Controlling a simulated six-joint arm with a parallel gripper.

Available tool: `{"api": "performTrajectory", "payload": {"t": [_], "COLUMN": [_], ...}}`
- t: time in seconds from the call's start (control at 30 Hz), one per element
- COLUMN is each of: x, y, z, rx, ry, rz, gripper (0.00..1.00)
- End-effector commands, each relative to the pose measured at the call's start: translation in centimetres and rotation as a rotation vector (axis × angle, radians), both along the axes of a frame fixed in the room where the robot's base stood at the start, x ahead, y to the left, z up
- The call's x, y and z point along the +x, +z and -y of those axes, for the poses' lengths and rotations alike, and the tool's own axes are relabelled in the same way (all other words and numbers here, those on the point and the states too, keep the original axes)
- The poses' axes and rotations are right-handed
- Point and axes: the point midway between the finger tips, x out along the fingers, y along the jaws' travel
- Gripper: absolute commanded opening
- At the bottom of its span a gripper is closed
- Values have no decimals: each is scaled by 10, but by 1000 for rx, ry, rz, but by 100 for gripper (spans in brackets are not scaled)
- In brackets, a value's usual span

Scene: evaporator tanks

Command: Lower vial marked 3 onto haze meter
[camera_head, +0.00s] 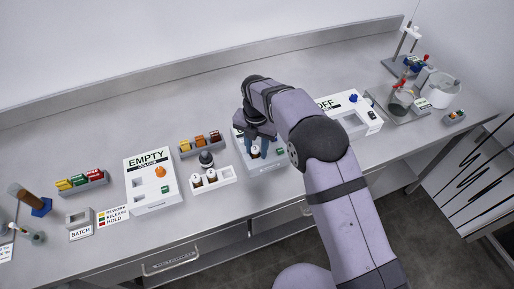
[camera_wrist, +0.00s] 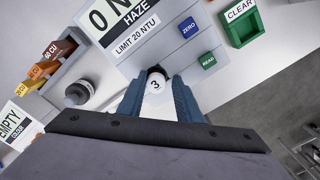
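The vial marked 3 (camera_wrist: 155,87) has a white label and a dark top. It sits between the two blue fingers of my gripper (camera_wrist: 159,98), which look closed on its sides. The haze meter (camera_wrist: 158,46) has a grey face with a display, a "LIMIT 20 NTU" label and blue ZERO and green READ buttons. The vial shows in front of this face; whether its base touches the meter is hidden. In the head view my gripper (camera_head: 259,138) points down over the haze meter (camera_head: 262,168), and my arm covers part of it.
A white rack (camera_head: 226,183) with vials stands left of the meter, near a dark-topped bottle (camera_head: 206,158). Farther left is the white EMPTY box (camera_head: 150,190). A green CLEAR bin (camera_wrist: 240,25) lies right of the meter in the wrist view.

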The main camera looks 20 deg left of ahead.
Motion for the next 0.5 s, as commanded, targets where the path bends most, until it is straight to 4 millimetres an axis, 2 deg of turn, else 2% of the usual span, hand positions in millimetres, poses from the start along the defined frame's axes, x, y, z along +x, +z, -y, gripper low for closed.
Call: {"api": "performTrajectory", "payload": {"t": [0.03, 0.27, 0.37, 0.5], "x": [-4, -4, -4, -2], "y": [-5, -4, 2, 19], "z": [-5, -6, -5, -3], "rx": [9, 9, 9, 10], "ry": [2, 3, 3, 2], "rz": [-4, -4, -3, 1], "gripper": [43, 43, 43, 43]}}
